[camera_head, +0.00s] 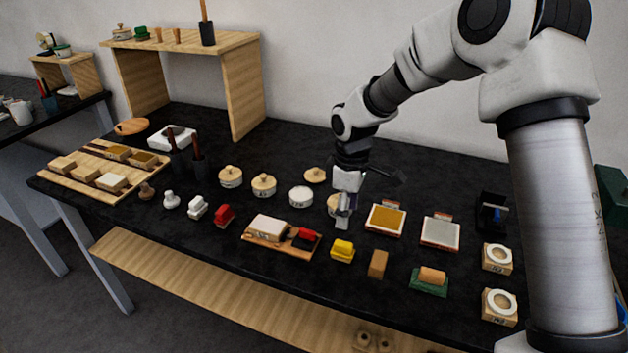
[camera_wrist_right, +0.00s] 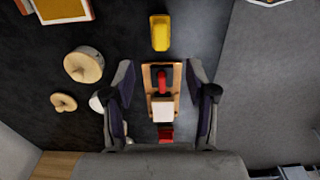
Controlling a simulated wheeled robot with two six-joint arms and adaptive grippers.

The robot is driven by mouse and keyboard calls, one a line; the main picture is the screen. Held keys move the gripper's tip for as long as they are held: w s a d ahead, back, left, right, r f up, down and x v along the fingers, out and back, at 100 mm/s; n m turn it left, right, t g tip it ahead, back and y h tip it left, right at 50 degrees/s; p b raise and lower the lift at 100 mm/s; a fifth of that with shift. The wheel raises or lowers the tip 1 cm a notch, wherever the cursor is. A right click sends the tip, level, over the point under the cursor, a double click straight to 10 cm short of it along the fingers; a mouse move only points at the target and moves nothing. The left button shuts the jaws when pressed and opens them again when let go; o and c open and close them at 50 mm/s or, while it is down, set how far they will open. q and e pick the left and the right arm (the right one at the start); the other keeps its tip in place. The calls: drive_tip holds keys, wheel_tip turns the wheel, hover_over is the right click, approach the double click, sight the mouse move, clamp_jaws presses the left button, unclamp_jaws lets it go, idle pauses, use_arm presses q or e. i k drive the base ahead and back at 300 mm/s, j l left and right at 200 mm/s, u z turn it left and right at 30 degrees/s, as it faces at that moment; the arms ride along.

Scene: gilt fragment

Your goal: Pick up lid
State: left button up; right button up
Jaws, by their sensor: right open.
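A round wooden lid with a knob (camera_head: 316,174) lies on the black table, behind an open white jar (camera_head: 300,197). In the wrist view the lid (camera_wrist_right: 63,102) lies left of the gripper, outside its fingers. My right gripper (camera_head: 343,220) points down above the table, to the right of the lid and nearer the front. In the wrist view the right gripper (camera_wrist_right: 163,100) is open and empty, with a small wooden tray visible below between the fingers. The left finger partly hides the white jar. My left gripper is not in view.
Lidded jars (camera_head: 263,185) stand left of the open jar; another (camera_wrist_right: 84,65) is partly behind my gripper in the head view. The tray (camera_head: 257,240) with red and white blocks, a yellow block (camera_head: 342,250) and framed pads (camera_head: 386,219) lie around. A wooden shelf (camera_head: 250,100) stands behind.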

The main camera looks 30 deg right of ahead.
sight(315, 175)
drive_tip(key=i+z, duration=0.4)
drive_tip(key=i, duration=0.95)
